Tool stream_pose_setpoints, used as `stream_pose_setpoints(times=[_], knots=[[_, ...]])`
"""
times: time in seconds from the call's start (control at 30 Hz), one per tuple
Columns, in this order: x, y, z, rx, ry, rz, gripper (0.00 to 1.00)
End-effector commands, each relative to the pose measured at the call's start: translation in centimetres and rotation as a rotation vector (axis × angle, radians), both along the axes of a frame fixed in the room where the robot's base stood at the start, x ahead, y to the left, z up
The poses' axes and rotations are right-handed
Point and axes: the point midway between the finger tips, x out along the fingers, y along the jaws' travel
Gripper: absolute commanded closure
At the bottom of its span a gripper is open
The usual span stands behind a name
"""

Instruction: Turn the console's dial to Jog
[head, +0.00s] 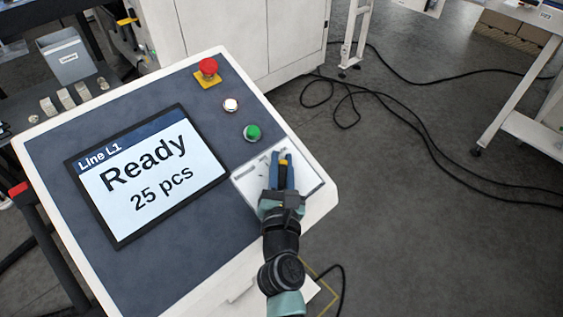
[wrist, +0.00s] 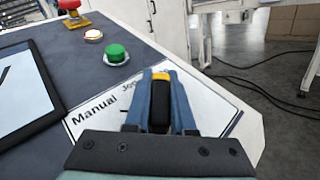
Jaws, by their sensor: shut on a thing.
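The console (head: 75,225) has a tilted dark panel with a white label plate (head: 312,187) at its lower right corner. In the wrist view the plate (wrist: 88,117) shows the word "Manual" and part of "Jog"; its other markings are covered. The black dial (wrist: 159,104) is between the blue fingers of my gripper (wrist: 160,92), which is shut on it. In the head view my gripper (head: 281,172) is over the plate, and it hides most of the dial. I cannot tell which word the dial points to.
The console screen (head: 150,180) reads "Line L1 Ready 25 pcs". A red emergency button (head: 208,67), a white button (head: 231,104) and a green button (head: 252,132) line the panel's right side. Black cables (head: 405,130) lie on the floor to the right.

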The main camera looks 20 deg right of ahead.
Motion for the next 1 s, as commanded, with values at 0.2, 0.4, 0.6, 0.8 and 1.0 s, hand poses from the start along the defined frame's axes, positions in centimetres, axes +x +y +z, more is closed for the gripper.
stream_pose_setpoints(times=[0.2, 0.4, 0.6, 0.8, 1.0], knots=[[0.0, -0.1, 0.3, -0.017, -0.005, 0.032, 1.00], [0.1, 0.0, 0.6, -0.058, -0.018, 0.127, 1.00], [0.2, 0.3, 0.6, -0.120, -0.043, 0.274, 1.00], [0.3, 0.8, 0.4, -0.186, -0.068, 0.429, 1.00], [0.3, 1.2, 0.3, -0.241, -0.090, 0.560, 1.00]])
